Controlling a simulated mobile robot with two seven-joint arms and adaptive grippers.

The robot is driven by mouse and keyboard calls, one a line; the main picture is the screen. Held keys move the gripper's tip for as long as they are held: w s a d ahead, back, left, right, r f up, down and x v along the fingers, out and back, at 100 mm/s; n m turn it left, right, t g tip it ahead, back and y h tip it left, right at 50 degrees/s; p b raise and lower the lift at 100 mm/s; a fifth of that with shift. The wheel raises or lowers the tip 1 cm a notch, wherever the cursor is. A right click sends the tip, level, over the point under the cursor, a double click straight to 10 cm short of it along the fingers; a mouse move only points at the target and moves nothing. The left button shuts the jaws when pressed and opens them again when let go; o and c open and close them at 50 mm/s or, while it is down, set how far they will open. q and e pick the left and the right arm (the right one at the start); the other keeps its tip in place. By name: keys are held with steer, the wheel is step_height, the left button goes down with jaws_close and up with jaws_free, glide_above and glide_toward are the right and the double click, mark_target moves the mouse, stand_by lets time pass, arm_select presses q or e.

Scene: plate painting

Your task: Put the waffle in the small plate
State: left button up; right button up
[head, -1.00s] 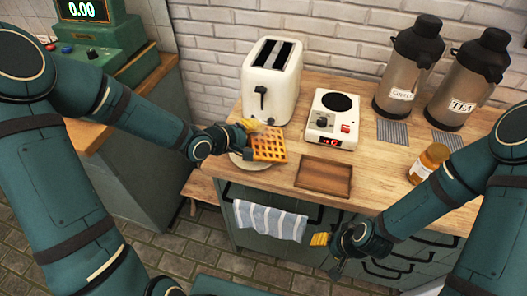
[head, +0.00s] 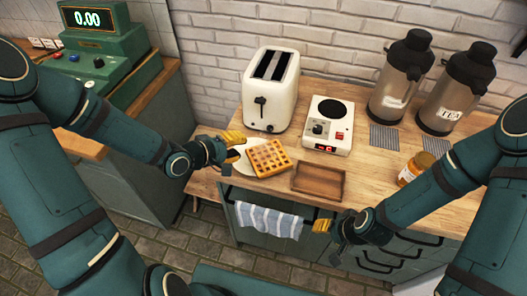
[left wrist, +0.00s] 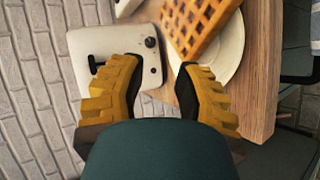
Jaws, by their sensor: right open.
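The golden square waffle (head: 269,157) lies on the small white plate (head: 243,168), near the counter's front left corner. In the head view it sits toward the plate's right side, and bare plate shows on the left. The left wrist view also shows the waffle (left wrist: 197,22) on the plate (left wrist: 236,58). My left gripper (head: 233,146) is at the plate's left side, open and empty; its yellow fingers (left wrist: 160,75) are spread apart and clear of the waffle. My right gripper (head: 328,232) is open and empty in front of the counter; its fingers are partly hidden.
A white toaster (head: 272,95) stands behind the plate. A small hot plate (head: 328,125), a brown wooden tray (head: 318,181), an orange jar (head: 414,168) and two dark dispensers (head: 402,80) are to the right. A striped towel (head: 268,219) hangs at the counter front.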

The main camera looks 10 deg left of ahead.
arm_select(q)
steer(key=shift+s+a+r, duration=0.2)
steer(key=shift+s, duration=0.15)
step_height(320, 180, up, 7)
steer(key=s+a+p, duration=0.1)
steer(key=s+p, duration=0.1)
steer(key=p, duration=0.4)
steer(key=shift+a+r, duration=0.2)
steer(key=shift+a, duration=0.05)
